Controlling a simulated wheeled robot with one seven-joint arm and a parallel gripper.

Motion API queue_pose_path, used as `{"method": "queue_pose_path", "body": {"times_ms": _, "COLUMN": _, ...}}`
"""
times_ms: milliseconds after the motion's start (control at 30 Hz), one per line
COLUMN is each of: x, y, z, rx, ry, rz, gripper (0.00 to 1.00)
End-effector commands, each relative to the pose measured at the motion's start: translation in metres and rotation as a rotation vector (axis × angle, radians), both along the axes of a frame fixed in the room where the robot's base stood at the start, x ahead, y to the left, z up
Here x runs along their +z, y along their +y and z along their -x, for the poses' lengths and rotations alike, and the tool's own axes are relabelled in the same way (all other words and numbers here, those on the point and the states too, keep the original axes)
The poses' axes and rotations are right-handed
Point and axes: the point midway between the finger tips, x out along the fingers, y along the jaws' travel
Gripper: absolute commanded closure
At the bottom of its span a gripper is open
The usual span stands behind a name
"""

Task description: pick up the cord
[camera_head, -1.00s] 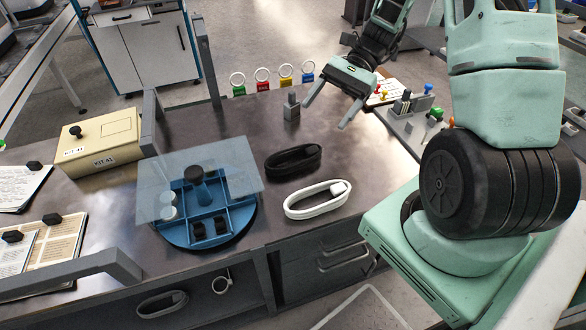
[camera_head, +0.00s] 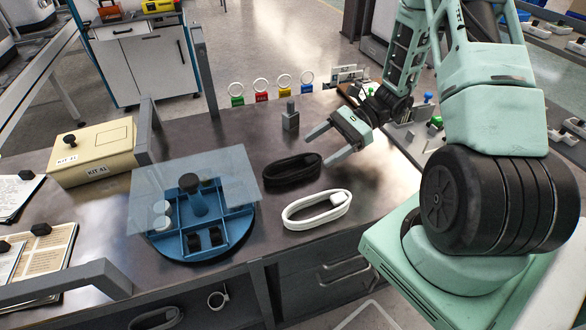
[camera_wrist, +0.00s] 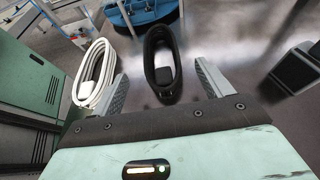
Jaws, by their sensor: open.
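A coiled black cord (camera_head: 291,180) lies on the dark table. A coiled white cord (camera_head: 301,224) lies just in front of it. My gripper (camera_head: 317,149) is open and empty, with its fingers pointing left beside the right end of the black cord. In the wrist view the black cord (camera_wrist: 150,45) shows ahead and between the two open fingers (camera_wrist: 161,76). The white cord (camera_wrist: 88,88) lies left of the left finger there. I cannot tell the exact height of the fingers above the table.
A blue round divided tray (camera_head: 240,228) under a clear panel (camera_head: 150,190) stands left of the cords. A small grey block (camera_head: 290,122) and several coloured ringed tags stand behind. A beige kit box (camera_head: 95,155) is at left.

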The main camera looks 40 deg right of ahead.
Motion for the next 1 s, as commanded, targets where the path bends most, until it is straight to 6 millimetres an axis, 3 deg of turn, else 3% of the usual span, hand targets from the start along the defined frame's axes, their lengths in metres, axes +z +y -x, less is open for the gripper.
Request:
{"method": "queue_pose_path", "body": {"times_ms": 267, "x": -0.007, "y": 0.020, "z": -0.003, "rx": 0.003, "ry": 0.000, "rz": 0.000, "gripper": 0.22}}
{"method": "queue_pose_path", "body": {"times_ms": 533, "x": -0.019, "y": 0.055, "z": -0.010, "rx": 0.002, "ry": 0.002, "rz": -0.001, "gripper": 0.22}}
{"method": "queue_pose_path", "body": {"times_ms": 833, "x": -0.021, "y": 0.061, "z": -0.012, "rx": 0.000, "ry": -0.001, "rz": 0.001, "gripper": 0.22}}
{"method": "queue_pose_path", "body": {"times_ms": 867, "x": -0.021, "y": 0.060, "z": -0.012, "rx": 0.000, "ry": -0.001, "rz": 0.001, "gripper": 0.25}}
{"method": "queue_pose_path", "body": {"times_ms": 1000, "x": -0.021, "y": 0.060, "z": -0.012, "rx": 0.000, "ry": -0.001, "rz": 0.001, "gripper": 0.64}}
